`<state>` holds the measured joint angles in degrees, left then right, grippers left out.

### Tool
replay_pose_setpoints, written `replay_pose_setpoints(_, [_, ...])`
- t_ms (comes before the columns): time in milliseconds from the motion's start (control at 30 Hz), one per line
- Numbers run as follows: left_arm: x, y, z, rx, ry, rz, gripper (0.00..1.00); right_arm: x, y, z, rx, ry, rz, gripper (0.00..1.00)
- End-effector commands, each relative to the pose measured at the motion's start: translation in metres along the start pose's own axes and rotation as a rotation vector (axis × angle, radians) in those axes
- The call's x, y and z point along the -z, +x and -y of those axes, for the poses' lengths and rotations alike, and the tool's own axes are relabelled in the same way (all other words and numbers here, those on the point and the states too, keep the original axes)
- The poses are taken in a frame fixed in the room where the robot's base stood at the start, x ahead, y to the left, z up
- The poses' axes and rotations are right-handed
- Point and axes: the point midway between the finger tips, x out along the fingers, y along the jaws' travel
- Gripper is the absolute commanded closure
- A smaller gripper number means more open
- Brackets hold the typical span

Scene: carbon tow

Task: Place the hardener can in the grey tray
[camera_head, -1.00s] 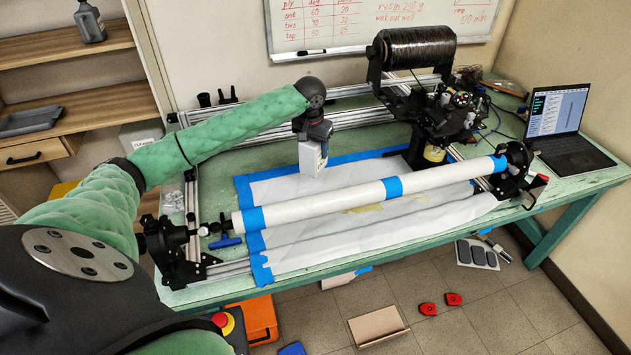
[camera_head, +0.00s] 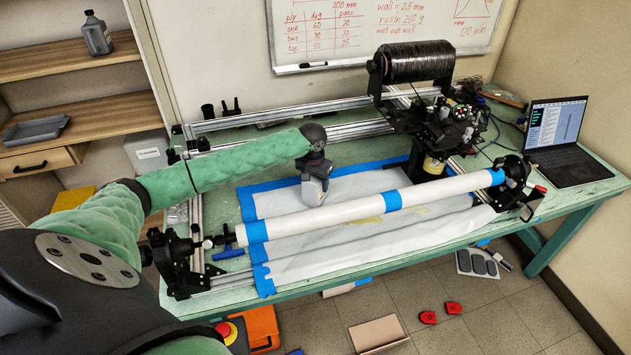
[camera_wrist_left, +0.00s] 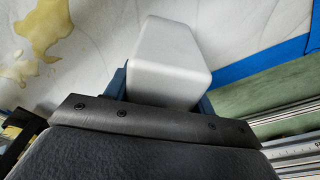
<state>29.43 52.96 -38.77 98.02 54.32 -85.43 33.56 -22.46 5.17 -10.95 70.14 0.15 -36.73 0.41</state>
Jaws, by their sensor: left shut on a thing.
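My left gripper (camera_head: 317,172) is shut on a pale grey can, which I take to be the hardener can (camera_head: 314,191). It is over the white sheet on the bench, just behind the white tube; I cannot tell whether its base touches the sheet. In the left wrist view the can (camera_wrist_left: 165,62) sticks out between the jaws, with its plain pale face showing. The grey tray (camera_head: 36,131) lies on the wooden shelf at the far left, well away from the gripper, and looks empty. My right gripper is not in view.
The white tube (camera_head: 340,212) with blue tape spans the bench in front of the can. A winding head with a black spool (camera_head: 415,60) stands behind right. A grey jug (camera_head: 97,35) is on the upper shelf, and a white box (camera_head: 148,150) stands beside the shelves. A laptop (camera_head: 562,140) is far right.

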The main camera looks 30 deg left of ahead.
Motion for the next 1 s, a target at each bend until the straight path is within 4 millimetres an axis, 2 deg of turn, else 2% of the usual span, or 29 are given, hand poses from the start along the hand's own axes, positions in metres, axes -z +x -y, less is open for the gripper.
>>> replay_pose_setpoints(167, [0.0, 0.001, 0.0, 0.0, -0.001, 0.0, 0.88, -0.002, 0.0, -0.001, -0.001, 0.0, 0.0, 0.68])
replay_pose_setpoints(200, [0.0, 0.002, 0.0, 0.0, 0.0, 0.0, 0.4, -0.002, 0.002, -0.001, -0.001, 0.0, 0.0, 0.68])
replay_pose_setpoints(300, [0.0, 0.002, 0.0, 0.0, 0.0, 0.0, 0.24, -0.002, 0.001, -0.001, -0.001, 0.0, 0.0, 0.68])
replay_pose_setpoints(667, [0.0, -0.001, 0.0, 0.0, 0.0, -0.001, 0.24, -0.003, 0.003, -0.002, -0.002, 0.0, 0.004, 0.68])
replay_pose_setpoints(767, [0.0, -0.01, 0.0, -0.001, 0.0, -0.001, 0.24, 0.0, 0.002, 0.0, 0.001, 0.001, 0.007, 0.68])
replay_pose_setpoints(833, [0.001, -0.021, 0.0, -0.001, 0.0, -0.002, 0.24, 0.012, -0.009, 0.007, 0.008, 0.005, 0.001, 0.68])
replay_pose_setpoints(1000, [0.001, -0.054, 0.0, -0.001, 0.0, -0.004, 0.24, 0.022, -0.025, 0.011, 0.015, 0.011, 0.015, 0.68])
